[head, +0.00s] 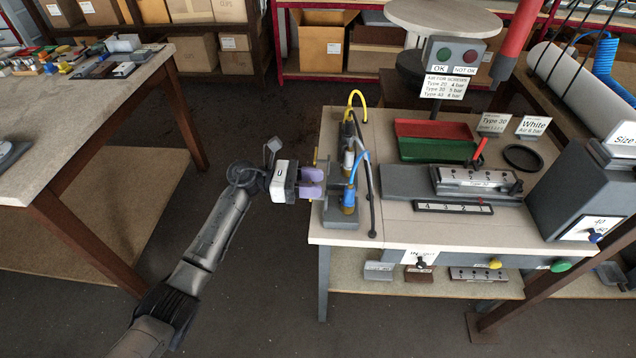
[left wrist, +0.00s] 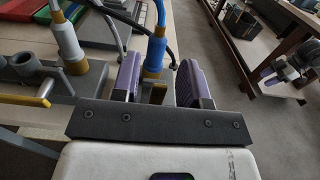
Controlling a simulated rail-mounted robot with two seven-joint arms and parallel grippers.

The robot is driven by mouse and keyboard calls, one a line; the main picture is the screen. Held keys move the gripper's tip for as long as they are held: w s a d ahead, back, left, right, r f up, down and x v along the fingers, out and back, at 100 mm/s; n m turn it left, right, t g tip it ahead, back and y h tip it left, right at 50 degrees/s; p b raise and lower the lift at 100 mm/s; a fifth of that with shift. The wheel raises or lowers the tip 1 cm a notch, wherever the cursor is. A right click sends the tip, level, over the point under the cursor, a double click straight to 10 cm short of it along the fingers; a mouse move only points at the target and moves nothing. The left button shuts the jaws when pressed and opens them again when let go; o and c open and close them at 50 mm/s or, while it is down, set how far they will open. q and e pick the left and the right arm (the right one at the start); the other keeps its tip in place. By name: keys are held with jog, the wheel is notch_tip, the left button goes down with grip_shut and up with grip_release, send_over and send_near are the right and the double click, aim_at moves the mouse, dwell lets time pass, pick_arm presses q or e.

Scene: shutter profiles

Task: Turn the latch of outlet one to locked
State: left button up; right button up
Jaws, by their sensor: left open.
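The grey outlet block (head: 341,216) stands at the left edge of the workbench, with hose connectors upright on it. My left gripper (head: 322,182) is open at the block's left side. In the left wrist view its purple fingers straddle a yellow latch (left wrist: 158,94) below the blue connector; contact cannot be told. Another yellow latch (left wrist: 38,93) lies left of the fingers. No outlet number is readable. My right gripper (left wrist: 266,74) appears small at right; its opening is unclear.
Yellow, blue and dark hoses rise over the block. Red (head: 432,129) and green (head: 437,150) trays and a grey fixture (head: 405,182) stand to its right. A cluttered table (head: 95,100) stands at left; the floor between is clear.

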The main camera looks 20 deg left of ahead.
pick_arm(q)
jog(key=shift+w+d, duration=0.15)
jog(key=shift+d, duration=0.45)
grip_shut()
